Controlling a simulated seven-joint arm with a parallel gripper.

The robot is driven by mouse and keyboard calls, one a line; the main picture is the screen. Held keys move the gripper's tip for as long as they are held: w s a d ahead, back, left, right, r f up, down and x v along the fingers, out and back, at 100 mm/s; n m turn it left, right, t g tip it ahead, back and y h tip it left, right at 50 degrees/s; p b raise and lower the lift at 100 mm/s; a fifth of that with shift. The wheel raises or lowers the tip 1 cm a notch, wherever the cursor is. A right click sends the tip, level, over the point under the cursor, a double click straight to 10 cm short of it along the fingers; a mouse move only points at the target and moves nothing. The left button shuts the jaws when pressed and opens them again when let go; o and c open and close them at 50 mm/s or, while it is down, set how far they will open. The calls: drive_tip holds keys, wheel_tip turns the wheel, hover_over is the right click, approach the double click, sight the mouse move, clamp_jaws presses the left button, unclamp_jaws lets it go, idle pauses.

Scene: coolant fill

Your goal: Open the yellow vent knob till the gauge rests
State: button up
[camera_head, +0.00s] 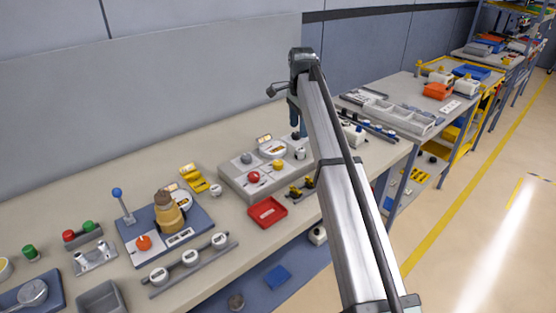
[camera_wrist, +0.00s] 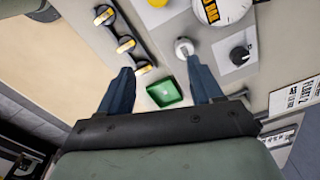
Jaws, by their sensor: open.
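The yellow vent knob (camera_head: 278,165) sits on the light grey panel box (camera_head: 232,180) in the middle of the bench. Part of a yellow knob (camera_wrist: 158,3) shows at the top edge of the wrist view. The round white gauge (camera_head: 272,149) stands behind the knob; it also shows, cut off, at the top of the wrist view (camera_wrist: 222,10). Its needle cannot be read. My gripper (camera_wrist: 160,69) is open and empty, its two blue fingers apart above the panel's edge. In the head view my gripper (camera_head: 294,108) is partly hidden by my arm.
A white knob (camera_wrist: 184,47) and a black knob (camera_wrist: 239,55) sit close to the right finger. A green square tray (camera_wrist: 165,92) lies between the fingers. Black-and-yellow levers (camera_wrist: 125,44) line the left. A red tray (camera_head: 268,212) lies before the panel.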

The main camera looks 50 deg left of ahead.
drive_tip(key=r+n, duration=0.1)
hover_over(278, 162)
drive_tip(key=shift+n, duration=0.3)
wheel_tip(278, 162, down, 14)
drive_tip(key=shift+r, duration=0.2)
drive_tip(key=shift+c, duration=0.5)
drive_tip(key=c, duration=1)
drive_tip(key=shift+o, duration=0.2)
